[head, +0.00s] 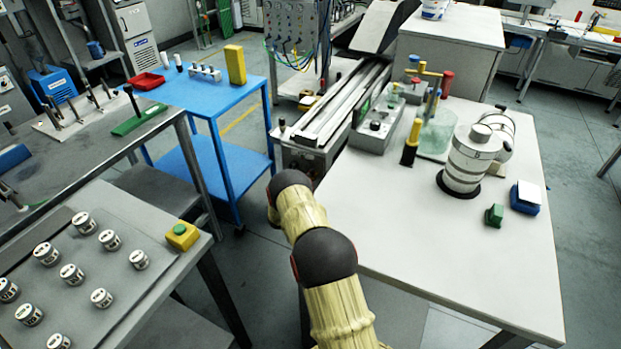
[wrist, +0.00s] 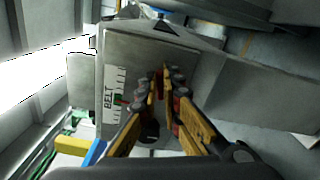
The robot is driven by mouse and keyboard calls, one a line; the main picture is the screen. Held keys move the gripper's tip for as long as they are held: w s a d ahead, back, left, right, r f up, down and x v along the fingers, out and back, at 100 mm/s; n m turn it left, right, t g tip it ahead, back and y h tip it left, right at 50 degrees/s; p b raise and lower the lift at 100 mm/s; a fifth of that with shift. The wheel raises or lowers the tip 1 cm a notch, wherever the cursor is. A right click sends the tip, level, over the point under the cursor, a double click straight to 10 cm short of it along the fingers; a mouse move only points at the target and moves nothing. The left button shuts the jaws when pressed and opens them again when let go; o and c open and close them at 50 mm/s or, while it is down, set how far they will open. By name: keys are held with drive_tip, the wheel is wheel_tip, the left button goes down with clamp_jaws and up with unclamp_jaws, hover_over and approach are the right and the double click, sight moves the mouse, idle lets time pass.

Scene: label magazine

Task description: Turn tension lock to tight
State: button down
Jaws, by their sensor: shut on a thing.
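In the wrist view my gripper (wrist: 166,82) has its yellow fingers close together in front of a grey metal box face (wrist: 150,55). It is shut on a small part, taken to be the tension lock, which the fingers mostly hide. Its setting cannot be read. Left of the fingers is a white BELT scale (wrist: 113,95) with a green band and a small red pointer near it. A dark round knob (wrist: 149,132) shows between the fingers, lower down. In the head view my gripper is hidden behind my arm, near the conveyor's end box (head: 305,157).
The conveyor (head: 335,105) runs away from its end box. A blue cart (head: 205,95) stands to its left. A white table (head: 440,245) with jars and a control box (head: 375,130) is on the right. A bench with label rolls (head: 100,298) is at lower left.

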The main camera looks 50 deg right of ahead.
drive_tip(key=shift+s+f+m, duration=0.1)
drive_tip(key=shift+f+m, duration=0.05)
drive_tip(key=shift+m, duration=1.05)
drive_tip(key=c, duration=2)
unclamp_jaws()
drive_tip(key=v, duration=1.2)
